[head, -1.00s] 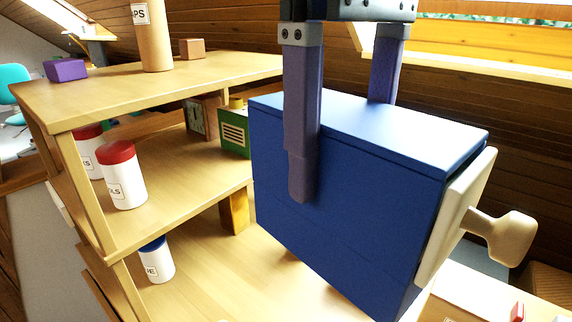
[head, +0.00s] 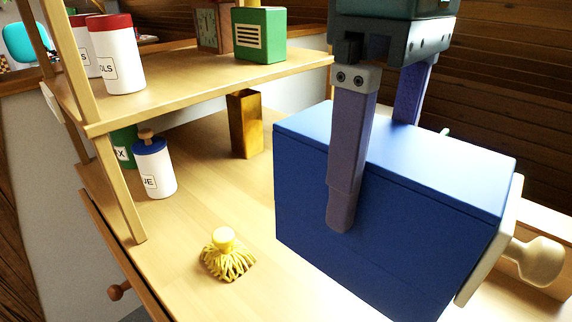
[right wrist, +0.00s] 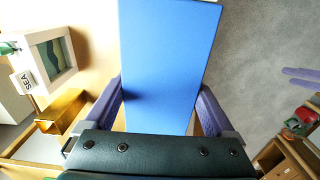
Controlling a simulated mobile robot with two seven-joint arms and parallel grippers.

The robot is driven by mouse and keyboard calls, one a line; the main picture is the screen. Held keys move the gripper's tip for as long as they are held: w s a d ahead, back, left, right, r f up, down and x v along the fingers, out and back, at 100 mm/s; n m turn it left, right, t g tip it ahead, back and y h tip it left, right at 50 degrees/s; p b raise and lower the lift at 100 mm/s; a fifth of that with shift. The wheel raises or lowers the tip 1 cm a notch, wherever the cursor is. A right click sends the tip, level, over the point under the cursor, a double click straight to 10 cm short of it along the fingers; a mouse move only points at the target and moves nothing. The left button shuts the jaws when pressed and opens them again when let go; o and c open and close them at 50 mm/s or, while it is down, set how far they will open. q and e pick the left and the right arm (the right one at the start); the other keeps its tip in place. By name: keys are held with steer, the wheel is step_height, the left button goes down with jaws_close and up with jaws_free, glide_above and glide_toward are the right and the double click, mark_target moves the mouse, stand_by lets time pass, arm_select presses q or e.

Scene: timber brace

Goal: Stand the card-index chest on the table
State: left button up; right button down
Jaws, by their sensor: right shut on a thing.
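The card-index chest (head: 400,210) is a blue box with a cream front and knob (head: 538,261) facing right. My right gripper (head: 372,190) is shut on it from above, one finger on the near side, the other behind. In the right wrist view the chest's blue top (right wrist: 165,60) lies between the fingers. The chest looks tilted in the head view; its bottom is cut off, so I cannot tell whether it touches the table (head: 200,235). Two purple prongs at the right edge of the right wrist view look like my left gripper (right wrist: 302,78), apart and empty.
A yellow tasselled object (head: 228,255) lies on the table left of the chest. A shelf (head: 200,85) above carries a red-lidded jar (head: 117,55) and a green box (head: 260,35).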

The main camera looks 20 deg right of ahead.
mark_target(350, 276)
step_height(350, 276, down, 17)
steer(key=b, duration=0.8)
steer(key=shift+f+b, duration=0.15)
steer(key=shift+b, duration=0.25)
steer(key=shift+f, duration=0.2)
jaws_free()
steer(key=shift+r, duration=0.1)
